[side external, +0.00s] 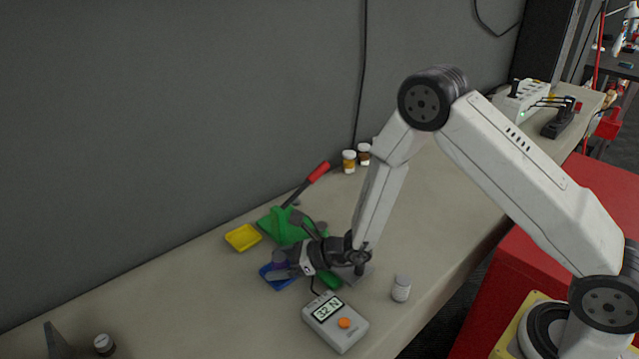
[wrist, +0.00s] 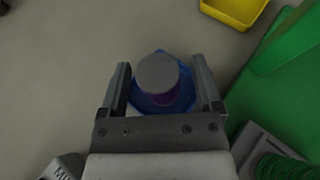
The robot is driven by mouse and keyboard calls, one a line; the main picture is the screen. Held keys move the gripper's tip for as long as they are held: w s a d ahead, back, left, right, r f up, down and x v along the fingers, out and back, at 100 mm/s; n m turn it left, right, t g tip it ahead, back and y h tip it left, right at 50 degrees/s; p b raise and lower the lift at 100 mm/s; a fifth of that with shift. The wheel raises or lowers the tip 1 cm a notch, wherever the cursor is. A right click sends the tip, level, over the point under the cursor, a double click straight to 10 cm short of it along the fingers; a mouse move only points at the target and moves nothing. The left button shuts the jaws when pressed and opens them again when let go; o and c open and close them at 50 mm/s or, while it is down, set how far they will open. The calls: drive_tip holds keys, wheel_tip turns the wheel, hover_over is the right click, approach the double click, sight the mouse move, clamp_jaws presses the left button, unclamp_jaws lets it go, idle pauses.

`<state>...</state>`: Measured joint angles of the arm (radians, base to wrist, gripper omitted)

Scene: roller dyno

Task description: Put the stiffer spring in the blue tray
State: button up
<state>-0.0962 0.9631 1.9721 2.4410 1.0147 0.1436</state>
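The blue tray (side external: 270,281) lies on the bench below my gripper (side external: 283,265); its rim also shows in the wrist view (wrist: 188,101). A purple spring with a grey round cap (wrist: 158,75) is over or in the blue tray, between my fingers (wrist: 160,88). Narrow gaps show between the cap and both fingers, so my gripper looks open around it. Whether the spring rests on the tray floor cannot be told. A green spring (wrist: 282,167) sits on a grey plate at the lower right of the wrist view, and in the side view (side external: 330,281) is partly behind my wrist.
A green press (side external: 280,226) with a red-handled lever (side external: 318,171) stands close behind. A yellow tray (side external: 243,237) is to its left. A gauge reading 32 N (side external: 335,320) and a small bottle (side external: 401,288) are in front. Bench to the left is mostly clear.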

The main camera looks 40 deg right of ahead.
drive_tip(key=shift+r, duration=0.15)
drive_tip(key=shift+s+d, duration=0.1)
drive_tip(key=v, duration=1.1)
drive_tip(key=shift+s+d+r, duration=0.15)
drive_tip(key=shift+s+d, duration=0.05)
drive_tip(key=shift+s, duration=0.1)
idle(0.3)
